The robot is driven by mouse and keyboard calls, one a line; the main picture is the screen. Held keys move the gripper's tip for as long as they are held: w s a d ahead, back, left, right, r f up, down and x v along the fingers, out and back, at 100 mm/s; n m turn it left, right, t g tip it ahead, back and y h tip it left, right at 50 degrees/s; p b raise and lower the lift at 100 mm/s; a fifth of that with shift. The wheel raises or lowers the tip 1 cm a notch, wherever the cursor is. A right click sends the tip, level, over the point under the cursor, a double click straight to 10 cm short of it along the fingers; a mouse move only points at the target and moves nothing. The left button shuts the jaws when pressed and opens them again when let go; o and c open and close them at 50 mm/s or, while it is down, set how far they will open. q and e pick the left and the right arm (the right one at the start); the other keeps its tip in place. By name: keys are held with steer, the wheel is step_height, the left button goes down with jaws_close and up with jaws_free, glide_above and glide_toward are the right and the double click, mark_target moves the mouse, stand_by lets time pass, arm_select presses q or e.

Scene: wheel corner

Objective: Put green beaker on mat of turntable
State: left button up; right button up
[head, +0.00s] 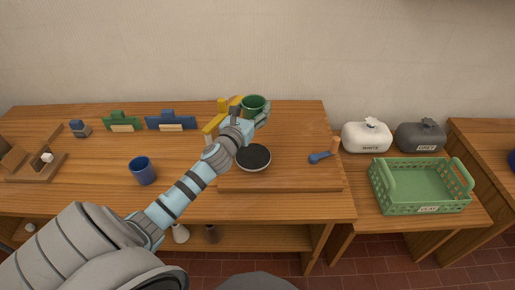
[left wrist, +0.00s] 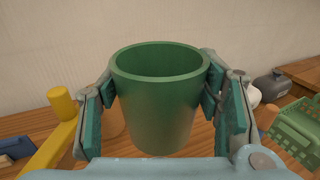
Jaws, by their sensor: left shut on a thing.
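The green beaker (head: 252,103) is held upright in my left gripper (head: 253,113), above the back part of the wooden table. In the left wrist view the green beaker (left wrist: 160,105) sits between the two pads of my left gripper (left wrist: 160,100), which press on its sides; it looks empty. The turntable's round black mat (head: 254,156) with a pale rim lies in front of the beaker on a wooden board, and nothing stands on it. My right gripper is in neither view.
A yellow stand (head: 214,124) is close left of my gripper. A blue beaker (head: 143,171) stands at the left. A blue spoon-like tool (head: 320,157) lies right of the mat. A green basket (head: 380,190) and white (head: 367,136) and grey (head: 420,136) containers are at the right.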

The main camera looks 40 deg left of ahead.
arm_select(q)
steer(key=f+b, duration=0.3)
steer(key=f, duration=0.1)
steer(key=f+b, duration=0.3)
steer(key=f, duration=0.2)
steer(key=f+b, duration=0.3)
steer(key=f, duration=0.2)
steer(key=shift+s+f, duration=0.2)
steer(key=shift+s, duration=0.05)
steer(key=shift+s+r, duration=0.15)
steer(key=shift+r, duration=0.2)
steer(key=shift+f, duration=0.25)
steer(key=o, duration=1.3)
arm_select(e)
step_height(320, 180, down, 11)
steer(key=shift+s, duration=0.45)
